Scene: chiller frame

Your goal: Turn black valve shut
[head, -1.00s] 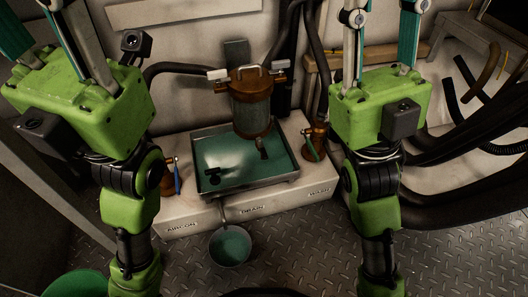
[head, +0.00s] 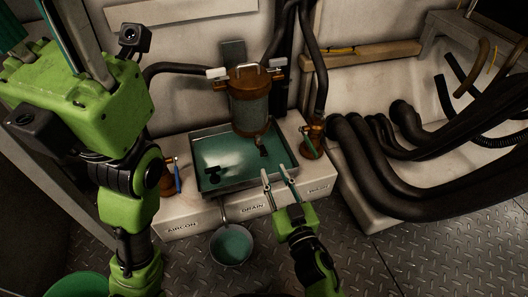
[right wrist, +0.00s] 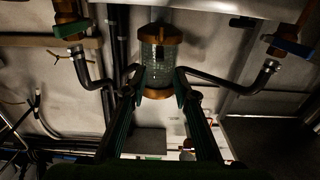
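A copper and glass canister (head: 249,102) stands over a tray of teal liquid (head: 196,180). A small dark valve (head: 263,150) hangs under it; I take this for the black valve. Its exact handle angle is too small to tell. My right gripper (head: 276,173) is open and empty at the tray's front right edge, below and apart from the valve. My left gripper (head: 42,28) is raised at the upper left, fingers spread, tips cut off by the frame.
A blue-handled valve (head: 173,176) stands left of the tray and a green-handled valve (head: 312,140) right of it. A pan (head: 231,245) is under the drain at the front. Thick black hoses (head: 375,175) fill the right side.

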